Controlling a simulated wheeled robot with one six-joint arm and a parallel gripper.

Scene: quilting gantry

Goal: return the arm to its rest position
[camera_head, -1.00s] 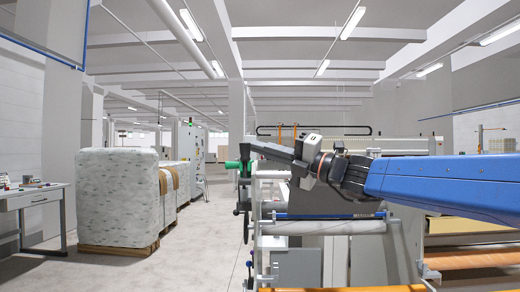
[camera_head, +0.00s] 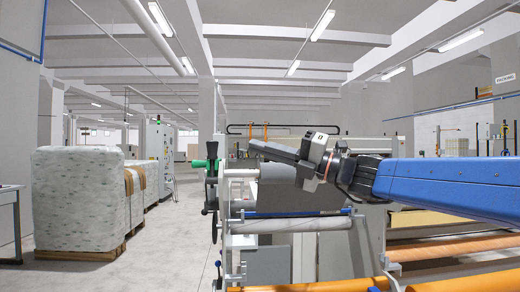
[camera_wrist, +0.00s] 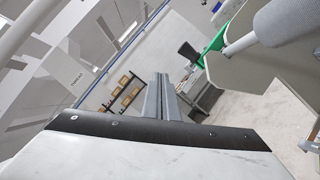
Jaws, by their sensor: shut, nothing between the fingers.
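My gripper (camera_head: 262,147) is at the end of my blue arm (camera_head: 450,188), which reaches in from the right edge of the head view. It points left and is held above the quilting machine's frame (camera_head: 280,199). In the wrist view its two fingers (camera_wrist: 164,97) lie together with nothing between them. A green part of the machine (camera_head: 205,164) is left of the fingertips in the head view, apart from them. The wrist view shows a green part (camera_wrist: 216,42) at upper right.
Wrapped stacks on pallets (camera_head: 80,200) stand at the left. A grey table (camera_head: 10,225) is at the left edge. Orange rollers (camera_head: 455,247) cross the lower right. A concrete aisle (camera_head: 170,240) lies open between the stacks and the machine.

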